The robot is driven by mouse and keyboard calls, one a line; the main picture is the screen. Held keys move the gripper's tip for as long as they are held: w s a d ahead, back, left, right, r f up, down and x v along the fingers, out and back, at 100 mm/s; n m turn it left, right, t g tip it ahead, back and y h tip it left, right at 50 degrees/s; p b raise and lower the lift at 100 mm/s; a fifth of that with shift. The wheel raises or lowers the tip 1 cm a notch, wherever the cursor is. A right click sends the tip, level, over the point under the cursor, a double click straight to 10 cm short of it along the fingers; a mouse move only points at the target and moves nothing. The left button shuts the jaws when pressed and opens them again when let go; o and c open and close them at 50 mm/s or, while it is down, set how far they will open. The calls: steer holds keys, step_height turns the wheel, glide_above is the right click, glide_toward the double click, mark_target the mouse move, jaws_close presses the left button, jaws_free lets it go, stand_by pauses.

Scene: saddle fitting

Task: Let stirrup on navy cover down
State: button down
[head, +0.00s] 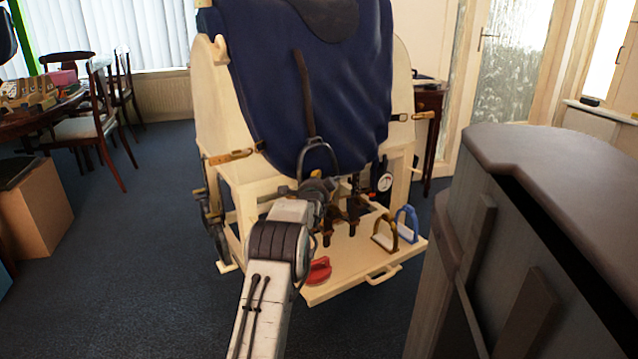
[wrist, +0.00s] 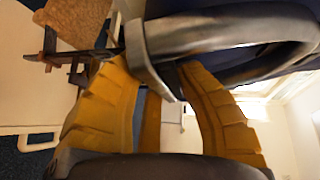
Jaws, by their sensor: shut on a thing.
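The navy cover (head: 285,85) drapes over the pale wooden stand. A brown leather strap (head: 305,92) hangs down its near face, with a grey metal stirrup (head: 322,150) at its lower end. The stirrup lies close against the lower part of the cover. My gripper (head: 318,183) is at the stirrup's lower end, its fingers largely hidden by my arm. In the wrist view, the yellow fingers of my gripper (wrist: 155,75) are shut on the bar of the stirrup (wrist: 225,38), which extends to the right.
A large dark cabinet-like object (head: 540,230) stands near at right.

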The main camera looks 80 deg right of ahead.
steer(key=c, duration=0.8)
jaws_free()
steer(key=shift+c, duration=0.2)
steer(key=shift+a, duration=0.1)
steer(key=a+r, duration=0.2)
steer(key=a, duration=0.9)
steer(key=shift+w+a, duration=0.15)
steer(key=shift+a, duration=0.1)
stand_by(0.3)
